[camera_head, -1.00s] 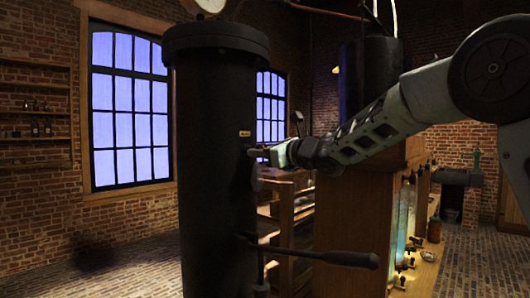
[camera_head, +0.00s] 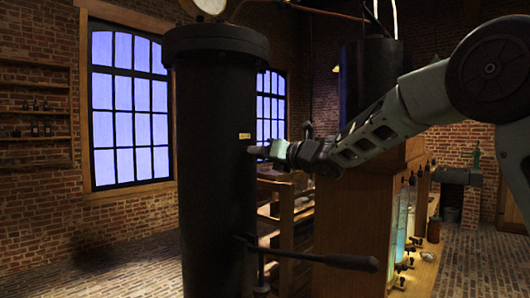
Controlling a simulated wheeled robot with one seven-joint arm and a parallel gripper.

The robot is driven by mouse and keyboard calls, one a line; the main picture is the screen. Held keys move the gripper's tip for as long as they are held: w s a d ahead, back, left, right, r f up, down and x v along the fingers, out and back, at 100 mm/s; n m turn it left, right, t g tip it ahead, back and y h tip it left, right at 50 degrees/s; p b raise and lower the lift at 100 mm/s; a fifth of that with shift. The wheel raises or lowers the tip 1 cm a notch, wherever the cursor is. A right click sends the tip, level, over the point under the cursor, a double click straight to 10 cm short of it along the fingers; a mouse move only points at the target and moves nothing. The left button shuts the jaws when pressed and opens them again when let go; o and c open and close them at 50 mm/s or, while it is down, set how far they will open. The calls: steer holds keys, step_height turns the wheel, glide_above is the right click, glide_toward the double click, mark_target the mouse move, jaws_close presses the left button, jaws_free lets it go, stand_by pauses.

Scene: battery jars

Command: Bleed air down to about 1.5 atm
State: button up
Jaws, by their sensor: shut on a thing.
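A tall black cylinder (camera_head: 212,200) stands upright at centre left, with a small yellow plate (camera_head: 244,136) on its right side. My gripper (camera_head: 264,151) reaches in from the right just below the plate, at the cylinder's side. It is shut on a small pale valve handle (camera_head: 254,150), which is mostly hidden by the fingers. A round gauge (camera_head: 207,4) sits above the cylinder, cut off by the top edge. Its needle and reading cannot be seen.
A dark lever (camera_head: 345,262) sticks out to the right low on the cylinder. A wooden cabinet (camera_head: 352,215) with glowing jars (camera_head: 402,222) stands behind, under my arm. Brick floor (camera_head: 110,262) is clear at left.

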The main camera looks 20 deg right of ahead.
steer(key=o, duration=1.1)
steer(key=shift+o, duration=0.2)
steer(key=b+v, duration=0.2)
steer(key=v, duration=0.3)
